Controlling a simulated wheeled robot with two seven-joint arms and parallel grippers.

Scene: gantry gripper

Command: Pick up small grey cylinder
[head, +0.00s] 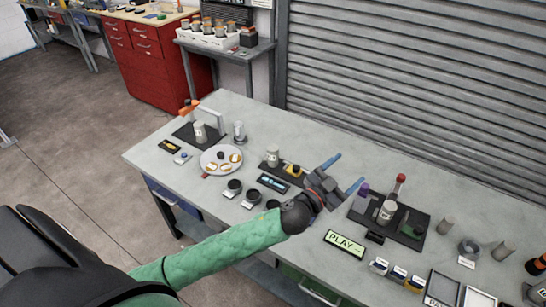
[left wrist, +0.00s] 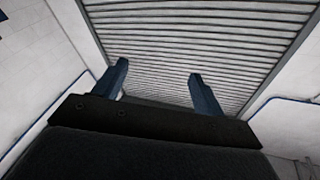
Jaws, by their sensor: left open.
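A small grey cylinder (head: 446,224) stands upright on the right part of the table in the head view. A second, similar grey cylinder (head: 502,251) stands farther right. I cannot tell which one the task means. My left gripper (head: 347,173) is open and empty above the middle of the table, left of both cylinders and apart from them. Its two blue fingers also show spread in the left wrist view (left wrist: 158,83), with only the shutter and walls beyond them. No cylinder shows in that view. My right gripper is not in view.
A dark tray (head: 419,239) with a white cup, a purple item and a red-topped item lies between gripper and cylinders. A grey ring (head: 468,248) sits between the cylinders. A green PLAY sign (head: 344,244) lies in front. A ribbed shutter (head: 420,90) stands behind the table.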

